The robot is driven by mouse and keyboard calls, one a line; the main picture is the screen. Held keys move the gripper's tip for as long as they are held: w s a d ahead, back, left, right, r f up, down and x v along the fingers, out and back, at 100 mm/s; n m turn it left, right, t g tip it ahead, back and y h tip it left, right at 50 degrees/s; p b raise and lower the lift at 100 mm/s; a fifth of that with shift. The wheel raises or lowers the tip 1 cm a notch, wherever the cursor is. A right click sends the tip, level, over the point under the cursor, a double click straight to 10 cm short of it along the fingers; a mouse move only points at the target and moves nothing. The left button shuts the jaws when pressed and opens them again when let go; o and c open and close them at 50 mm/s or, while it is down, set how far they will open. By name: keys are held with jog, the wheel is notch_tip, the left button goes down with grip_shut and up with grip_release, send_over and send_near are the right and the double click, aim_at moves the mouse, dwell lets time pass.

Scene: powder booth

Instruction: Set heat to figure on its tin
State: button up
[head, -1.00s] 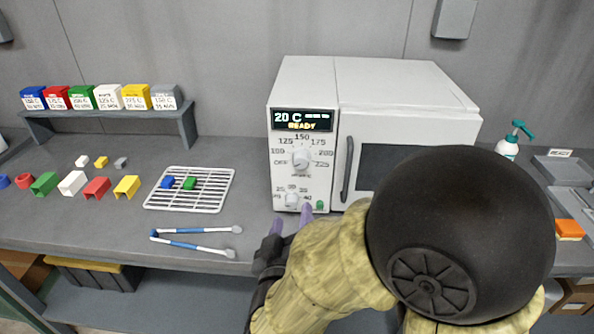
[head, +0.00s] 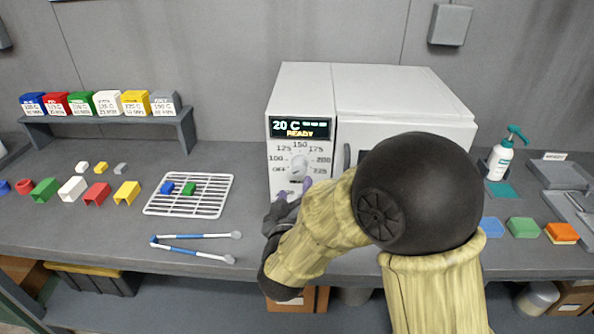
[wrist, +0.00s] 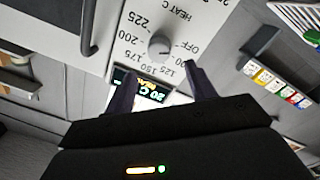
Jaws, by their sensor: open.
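A white oven (head: 400,100) stands on the bench, its display (head: 300,128) reading 20 C READY. Below the display is the heat dial (head: 299,166), marked OFF and 100 to 225; I cannot tell its pointer's setting. The dial also shows in the wrist view (wrist: 160,46). My gripper (head: 296,190) is open and empty, its fingertips just below the heat dial, covering the lower dial in the head view. In the wrist view my fingers (wrist: 160,74) are spread toward either side of the dial, apparently short of it. Labelled tins (head: 107,103) stand on a shelf; their figures are too small to read surely.
A wire rack (head: 212,206) holds a blue part (head: 167,187) and a green part (head: 189,188). Loose coloured parts (head: 97,194) and blue-handled tongs (head: 190,249) lie to the left. A spray bottle (head: 500,158) and coloured pads (head: 523,227) are on the right. The oven door handle (wrist: 90,28) is close to my gripper.

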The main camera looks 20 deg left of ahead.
aim_at(299, 171)
jog(key=p+x, duration=0.1)
jog(key=x, duration=0.6)
jog(key=shift+w+d, duration=0.1)
jog(key=shift+d, duration=0.05)
jog(key=c, duration=1)
